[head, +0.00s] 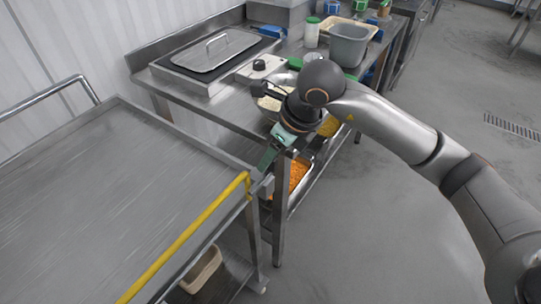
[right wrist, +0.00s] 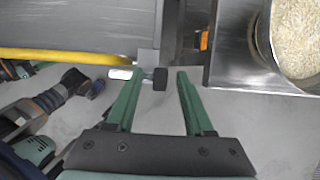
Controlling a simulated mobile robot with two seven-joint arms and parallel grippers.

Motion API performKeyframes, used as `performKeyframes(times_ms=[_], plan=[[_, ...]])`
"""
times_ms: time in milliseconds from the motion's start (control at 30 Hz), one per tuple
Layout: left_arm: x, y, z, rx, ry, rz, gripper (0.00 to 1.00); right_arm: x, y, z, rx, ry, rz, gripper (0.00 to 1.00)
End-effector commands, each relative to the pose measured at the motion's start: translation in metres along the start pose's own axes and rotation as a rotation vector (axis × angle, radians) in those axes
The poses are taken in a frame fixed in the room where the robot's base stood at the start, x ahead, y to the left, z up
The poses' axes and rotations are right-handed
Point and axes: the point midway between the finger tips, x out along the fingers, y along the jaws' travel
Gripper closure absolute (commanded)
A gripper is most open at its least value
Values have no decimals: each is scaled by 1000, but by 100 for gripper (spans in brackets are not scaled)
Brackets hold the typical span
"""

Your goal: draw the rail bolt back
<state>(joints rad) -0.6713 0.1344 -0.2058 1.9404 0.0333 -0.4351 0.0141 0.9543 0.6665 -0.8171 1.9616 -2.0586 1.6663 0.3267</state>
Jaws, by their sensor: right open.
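The rail bolt shows in the right wrist view as a short silver barrel (right wrist: 120,73) with a black knob (right wrist: 160,79), at the end of the yellow rail (right wrist: 60,56). In the head view the yellow rail (head: 185,238) runs along the right edge of the steel cart (head: 95,190). My right gripper (head: 268,160) is at the far end of that rail. In the right wrist view my right gripper (right wrist: 157,78) has its green fingers wide apart, with the knob between the tips, nearer the left one. Contact cannot be told. The bolt is hidden in the head view.
A steel table (head: 222,105) stands close behind the cart, with a lidded tray (head: 215,50), a grey tub (head: 348,45) and a white jar (head: 311,32). A pan of orange food (head: 298,173) is on its lower shelf. Open floor (head: 380,220) lies to the right.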

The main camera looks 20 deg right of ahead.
Motion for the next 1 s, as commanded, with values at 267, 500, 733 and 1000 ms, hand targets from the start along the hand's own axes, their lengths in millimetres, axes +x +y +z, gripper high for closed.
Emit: performKeyframes(times_ms=[267, 500, 733, 1000], plan=[[1, -1, -4, 2, 10, -1, 50, 12, 0, 0, 0, 0, 0, 48], [2, -1, -5, 2, 11, -2, 50, 12, 0, 0, 0, 0, 0, 55], [2, -2, -5, 2, 11, -2, 50, 12, 0, 0, 0, -1, 0, 81], [2, -2, -5, 2, 11, -3, 50, 12, 0, 0, 0, -1, 0, 100]])
